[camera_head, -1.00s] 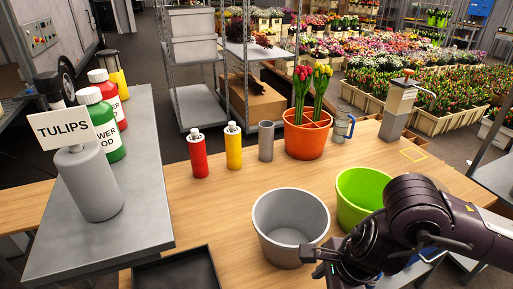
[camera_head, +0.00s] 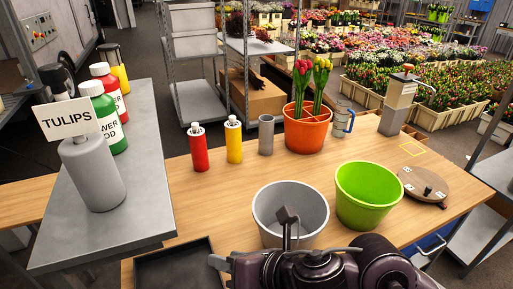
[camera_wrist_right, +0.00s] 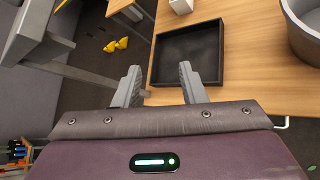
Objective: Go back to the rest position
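My right arm reaches in from the bottom right of the head view, low in front of the grey bucket (camera_head: 262,212). In the right wrist view my right gripper (camera_wrist_right: 159,76) has its two grey fingers apart, with nothing between them. Beyond the fingers is the black tray (camera_wrist_right: 188,25) on the wooden table, and the grey bucket (camera_wrist_right: 305,35) is at the right edge. In the head view my arm hides the table's front edge below the bucket. My left gripper is not in view.
A green bucket (camera_head: 366,205) and a round wooden turntable (camera_head: 424,183) are right of the grey bucket. Behind stand an orange pot (camera_head: 306,135) with red and yellow tulips, red (camera_head: 199,150) and yellow (camera_head: 233,142) bottles. The grey bench (camera_head: 140,190) is at the left.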

